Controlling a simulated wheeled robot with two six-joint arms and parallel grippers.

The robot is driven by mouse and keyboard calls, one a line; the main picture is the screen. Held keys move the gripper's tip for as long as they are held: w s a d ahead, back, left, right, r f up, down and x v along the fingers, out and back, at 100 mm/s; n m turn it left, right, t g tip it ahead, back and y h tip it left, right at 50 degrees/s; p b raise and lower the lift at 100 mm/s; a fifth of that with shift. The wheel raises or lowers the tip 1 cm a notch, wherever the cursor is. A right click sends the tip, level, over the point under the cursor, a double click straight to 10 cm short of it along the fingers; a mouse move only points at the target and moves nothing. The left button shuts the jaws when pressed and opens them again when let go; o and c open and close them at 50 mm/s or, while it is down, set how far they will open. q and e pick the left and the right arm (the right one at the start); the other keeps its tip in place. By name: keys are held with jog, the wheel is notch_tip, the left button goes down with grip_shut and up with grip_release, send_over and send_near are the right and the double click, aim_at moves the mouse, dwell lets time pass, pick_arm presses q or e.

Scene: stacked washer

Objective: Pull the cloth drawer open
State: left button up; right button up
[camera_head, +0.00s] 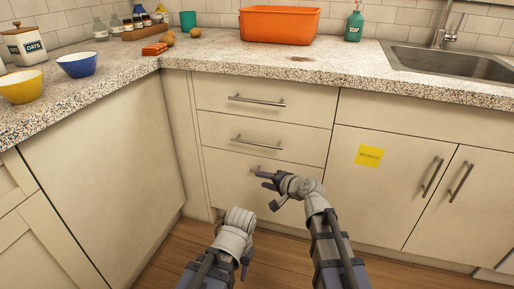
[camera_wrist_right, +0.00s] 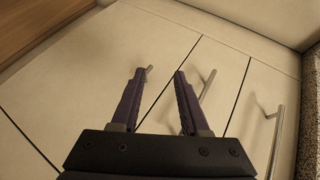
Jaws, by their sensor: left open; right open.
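A stack of three cream drawers has bar handles: the top handle (camera_head: 256,101), the middle handle (camera_head: 256,143) and the bottom handle (camera_head: 256,170). No label shows which one is the cloth drawer; all look closed. My right gripper (camera_head: 265,180) is open in front of the bottom drawer, overlapping its handle. In the right wrist view its fingers (camera_wrist_right: 157,75) are spread with nothing held.
The speckled counter (camera_head: 330,74) carries an orange tub (camera_head: 279,24), a soap bottle (camera_head: 354,25) and bowls (camera_head: 77,65). A yellow note (camera_head: 369,155) is on the cabinet door to the right. A side cabinet (camera_head: 100,160) bounds the left. Wooden floor (camera_head: 178,262) lies below.

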aim_at(257, 144)
jog(key=w+d+r+m+t, duration=0.1)
jog(key=w+r+m+t, duration=0.4)
jog(key=w+r+m, duration=0.2)
jog(key=shift+n+g, duration=0.3)
jog(key=shift+b+x, duration=0.55)
jog(key=shift+x, duration=3.15)
jog(key=shift+f, duration=0.15)
grip_shut()
jog(key=shift+s, duration=0.1)
